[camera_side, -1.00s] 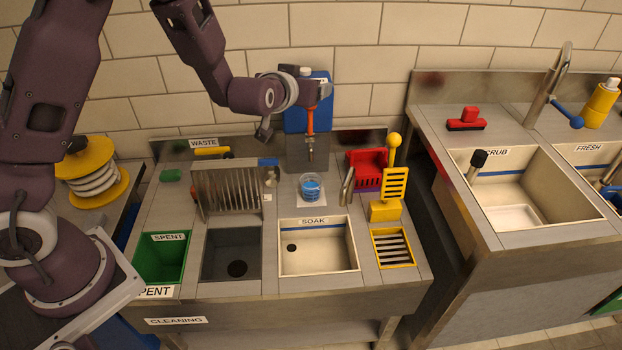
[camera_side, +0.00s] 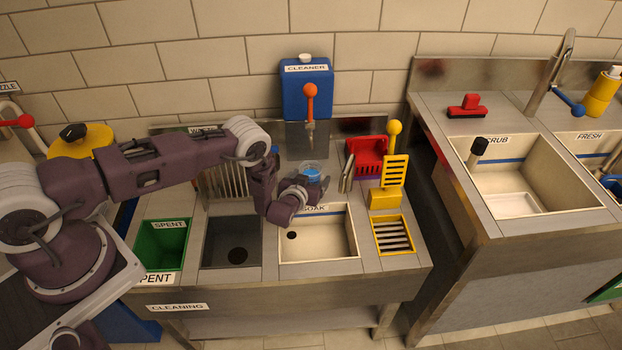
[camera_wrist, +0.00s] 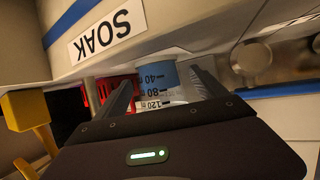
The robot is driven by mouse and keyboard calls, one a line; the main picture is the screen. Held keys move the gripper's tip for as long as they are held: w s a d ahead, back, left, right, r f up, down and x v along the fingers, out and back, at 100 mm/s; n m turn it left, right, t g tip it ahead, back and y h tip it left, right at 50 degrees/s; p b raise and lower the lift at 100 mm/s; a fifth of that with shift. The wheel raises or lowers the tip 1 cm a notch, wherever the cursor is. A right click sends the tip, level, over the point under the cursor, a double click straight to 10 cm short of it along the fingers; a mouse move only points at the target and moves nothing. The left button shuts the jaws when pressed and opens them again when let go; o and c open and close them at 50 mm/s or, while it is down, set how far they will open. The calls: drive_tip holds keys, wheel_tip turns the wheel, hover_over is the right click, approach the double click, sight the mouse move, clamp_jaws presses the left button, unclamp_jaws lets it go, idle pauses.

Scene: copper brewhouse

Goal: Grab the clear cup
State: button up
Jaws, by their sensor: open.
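The clear cup (camera_side: 310,170) holds blue liquid and stands upright on the counter under the cleaner tap, just behind the soak basin. In the wrist view the cup (camera_wrist: 158,76) shows dark measuring marks and lies between my two fingers. My gripper (camera_side: 311,185) is low in front of the cup, level with it. In the wrist view my gripper (camera_wrist: 160,84) is open, one finger on each side of the cup. Whether either finger touches it, I cannot tell.
The blue cleaner dispenser (camera_side: 307,90) with its orange-handled tap stands behind the cup. A metal cylinder (camera_side: 347,172), a red caddy (camera_side: 367,155) and a yellow rack (camera_side: 392,185) stand to the right. The soak basin (camera_side: 318,262) lies in front.

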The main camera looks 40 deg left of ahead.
drive_tip(key=shift+w+a+f, duration=0.2)
drive_tip(key=shift+w, duration=0.25)
drive_tip(key=c, duration=1.6)
drive_tip(key=shift+r, duration=0.1)
